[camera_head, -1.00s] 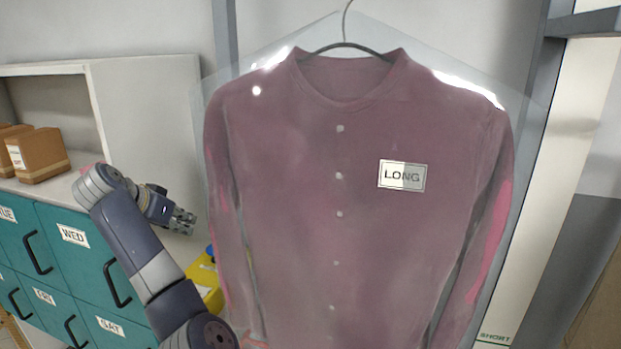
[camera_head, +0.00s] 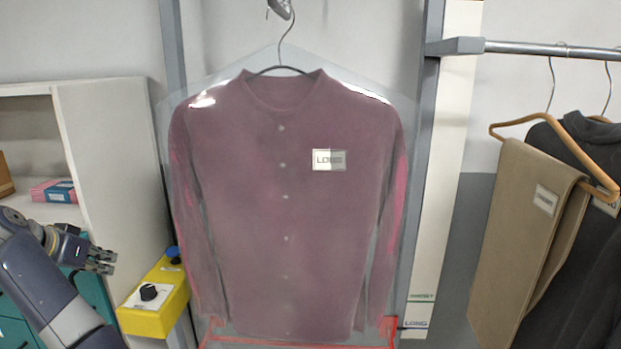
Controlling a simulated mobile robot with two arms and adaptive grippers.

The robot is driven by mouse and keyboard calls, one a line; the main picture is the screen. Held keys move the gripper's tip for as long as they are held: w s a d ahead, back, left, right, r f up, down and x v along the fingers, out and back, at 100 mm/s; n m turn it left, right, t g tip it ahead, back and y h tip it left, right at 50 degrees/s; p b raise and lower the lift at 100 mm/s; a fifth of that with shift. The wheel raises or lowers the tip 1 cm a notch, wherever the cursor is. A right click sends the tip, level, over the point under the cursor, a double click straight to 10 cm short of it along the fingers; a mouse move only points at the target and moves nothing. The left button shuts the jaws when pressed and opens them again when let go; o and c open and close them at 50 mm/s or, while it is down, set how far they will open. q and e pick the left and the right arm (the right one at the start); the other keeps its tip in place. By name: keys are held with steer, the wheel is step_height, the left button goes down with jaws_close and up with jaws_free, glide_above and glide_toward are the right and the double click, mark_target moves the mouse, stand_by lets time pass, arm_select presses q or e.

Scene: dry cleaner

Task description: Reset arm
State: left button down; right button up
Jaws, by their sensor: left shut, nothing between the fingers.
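My left arm comes in from the lower left. Its gripper (camera_head: 101,260) is shut and empty, pointing right in front of the shelf unit and apart from the hanging shirt. My right gripper is out of view. A mauve long-sleeved shirt (camera_head: 290,230) in clear plastic hangs upright on a wire hanger (camera_head: 283,68) in the middle, with a white tag reading LONG (camera_head: 328,160) on its chest.
A yellow box with a black knob (camera_head: 155,310) stands between my left gripper and the shirt. A white shelf unit (camera_head: 105,150) holds a pink and blue box (camera_head: 54,191). At right, tan trousers (camera_head: 520,220) and a dark garment (camera_head: 585,240) hang from a metal rail (camera_head: 540,48).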

arm_select(q)
steer(key=s+d+f+g+y, duration=0.2)
steer(key=s+f, duration=0.5)
steer(key=f, duration=0.3)
steer(key=s+d+f+g+y, duration=0.1)
steer(key=s+d+f+y, duration=0.1)
steer(key=s+f, duration=0.6)
steer(key=s+d+f+g+h, duration=0.1)
steer(key=s+d+f, duration=0.3)
steer(key=s+d, duration=0.25)
steer(key=s+d+f+m+g+h, duration=0.1)
steer(key=s+d+f, duration=0.3)
steer(key=s+d, duration=0.3)
steer(key=s+d+f+h, duration=0.1)
steer(key=s+d+f, duration=0.3)
steer(key=s+d, duration=0.3)
steer(key=s+a+f+g, duration=0.1)
steer(key=s+f+g, duration=0.15)
steer(key=f, duration=2.55)
steer(key=s+a+f, duration=0.3)
steer(key=s+f, duration=1.2)
steer(key=s, duration=0.2)
steer(key=shift+s+a+f+m+b, duration=0.2)
steer(key=shift+f+m+b, duration=0.05)
steer(key=shift+m+b, duration=0.15)
